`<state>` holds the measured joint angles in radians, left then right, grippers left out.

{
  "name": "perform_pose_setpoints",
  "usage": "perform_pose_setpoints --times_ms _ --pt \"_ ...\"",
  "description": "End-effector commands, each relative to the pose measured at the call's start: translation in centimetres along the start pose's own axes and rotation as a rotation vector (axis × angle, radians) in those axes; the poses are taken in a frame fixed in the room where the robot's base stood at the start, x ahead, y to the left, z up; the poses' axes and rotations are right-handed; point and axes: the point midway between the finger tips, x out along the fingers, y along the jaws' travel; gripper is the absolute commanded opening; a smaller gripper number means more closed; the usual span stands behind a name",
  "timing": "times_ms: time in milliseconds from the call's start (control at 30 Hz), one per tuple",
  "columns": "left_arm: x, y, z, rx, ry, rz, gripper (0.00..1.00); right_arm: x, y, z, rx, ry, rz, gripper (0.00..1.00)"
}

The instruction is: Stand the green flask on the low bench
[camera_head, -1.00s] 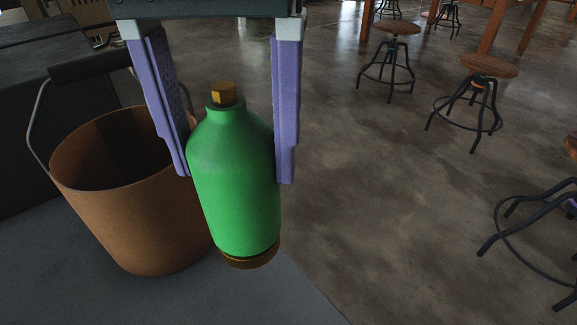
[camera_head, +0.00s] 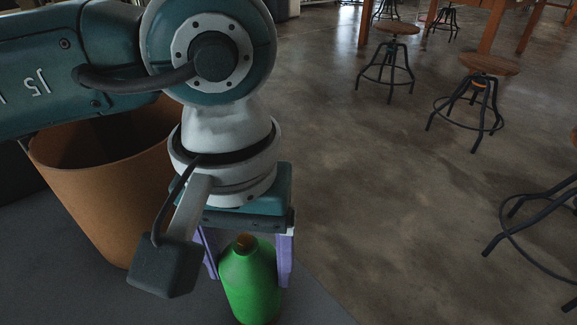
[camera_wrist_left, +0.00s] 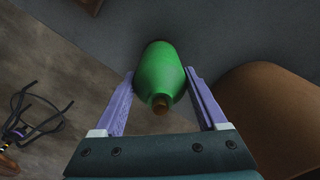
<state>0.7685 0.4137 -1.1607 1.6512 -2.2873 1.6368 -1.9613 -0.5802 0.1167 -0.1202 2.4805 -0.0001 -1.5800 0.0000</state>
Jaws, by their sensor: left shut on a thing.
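The green flask (camera_head: 250,284) has a brown cap and is upright in the head view, near the bottom edge of the picture. My left gripper (camera_head: 247,270) is above it, with a purple finger on each side, shut on it. In the left wrist view the flask (camera_wrist_left: 160,72) sits between the two fingers, its cap toward the wrist. The flask's base is cut off or hidden in the head view, so I cannot tell whether it touches the grey surface (camera_head: 75,285), which may be the low bench. My right gripper is not in view.
A brown bucket (camera_head: 100,195) stands on the grey surface left of the flask, partly behind my arm. It also shows in the left wrist view (camera_wrist_left: 275,105). The surface ends right of the flask. Stools (camera_head: 488,64) stand on the open concrete floor (camera_head: 400,200).

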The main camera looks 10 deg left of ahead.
Motion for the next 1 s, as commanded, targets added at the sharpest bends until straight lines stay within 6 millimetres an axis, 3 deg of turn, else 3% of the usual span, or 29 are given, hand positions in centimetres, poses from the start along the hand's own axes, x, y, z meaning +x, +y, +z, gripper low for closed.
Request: perform_pose_setpoints --times_ms 333,367,533,833,1000 --pt "0.3 0.1 -0.1 0.001 0.002 0.002 0.00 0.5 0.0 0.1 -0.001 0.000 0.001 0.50" --pt "0.2 0.0 0.0 0.000 0.001 0.001 0.78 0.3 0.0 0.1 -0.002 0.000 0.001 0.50" --pt "0.2 0.0 0.0 0.000 0.000 0.001 0.97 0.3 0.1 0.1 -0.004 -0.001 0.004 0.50" --pt "-0.1 0.0 0.0 0.000 0.000 0.001 1.00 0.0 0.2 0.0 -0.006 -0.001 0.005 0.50" --pt "-2.4 0.0 -0.2 0.000 0.006 0.002 1.00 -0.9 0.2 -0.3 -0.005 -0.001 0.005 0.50"
